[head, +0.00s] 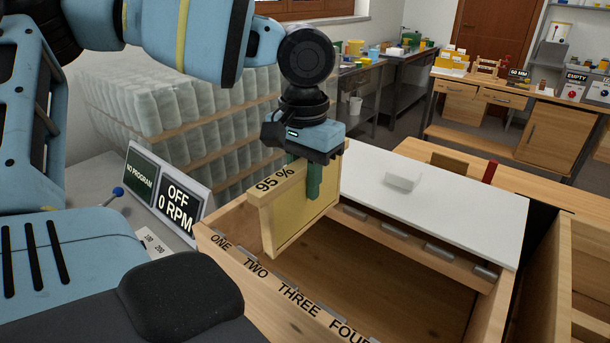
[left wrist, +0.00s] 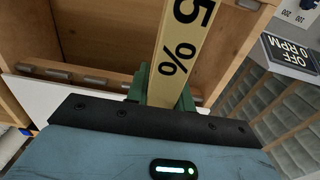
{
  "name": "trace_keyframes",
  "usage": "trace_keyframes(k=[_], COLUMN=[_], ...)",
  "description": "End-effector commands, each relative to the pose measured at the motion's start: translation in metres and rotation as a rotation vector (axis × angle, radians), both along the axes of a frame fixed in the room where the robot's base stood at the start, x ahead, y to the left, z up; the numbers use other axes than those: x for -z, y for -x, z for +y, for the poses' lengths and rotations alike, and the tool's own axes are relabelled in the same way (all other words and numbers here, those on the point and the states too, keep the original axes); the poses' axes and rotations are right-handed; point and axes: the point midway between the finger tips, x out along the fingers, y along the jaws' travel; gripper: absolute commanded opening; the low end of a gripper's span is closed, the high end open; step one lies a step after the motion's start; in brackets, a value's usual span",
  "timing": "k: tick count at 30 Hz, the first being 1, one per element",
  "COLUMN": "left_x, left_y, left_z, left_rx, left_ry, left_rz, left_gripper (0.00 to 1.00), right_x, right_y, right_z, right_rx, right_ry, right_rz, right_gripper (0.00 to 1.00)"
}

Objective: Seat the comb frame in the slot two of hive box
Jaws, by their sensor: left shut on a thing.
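My left gripper (head: 310,178) is shut on the top bar of the comb frame (head: 296,226), with its green fingers on either side. The frame is pale wood with a yellowish panel and a "95 %" label. It hangs roughly upright over the ONE–TWO end of the open hive box (head: 268,278); its near lower corner shows close to the TWO label. I cannot tell whether its lower edge is below the rim. In the left wrist view, the frame's top bar (left wrist: 184,42) lies between the fingers (left wrist: 162,88), with the box (left wrist: 100,25) beyond. My right gripper is not in view.
A white cover (head: 440,205) with a raised handle lies across the far part of the box. Metal slot pieces line the inner edges. A control panel reading OFF 0 RPM (head: 178,205) stands left of the box. Another wooden box (head: 585,260) is at right.

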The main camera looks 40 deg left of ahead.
Motion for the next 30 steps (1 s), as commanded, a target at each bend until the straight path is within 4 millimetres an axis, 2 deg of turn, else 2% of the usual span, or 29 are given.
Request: trace_keyframes(k=[30], left_x=[0.019], left_y=[0.000], left_z=[0.000], left_rx=[0.000], left_ry=[0.001], left_rz=[-0.003], left_gripper=[0.00], right_x=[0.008], right_y=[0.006], right_z=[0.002], right_rx=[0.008], right_ry=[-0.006], right_rz=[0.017], right_gripper=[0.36])
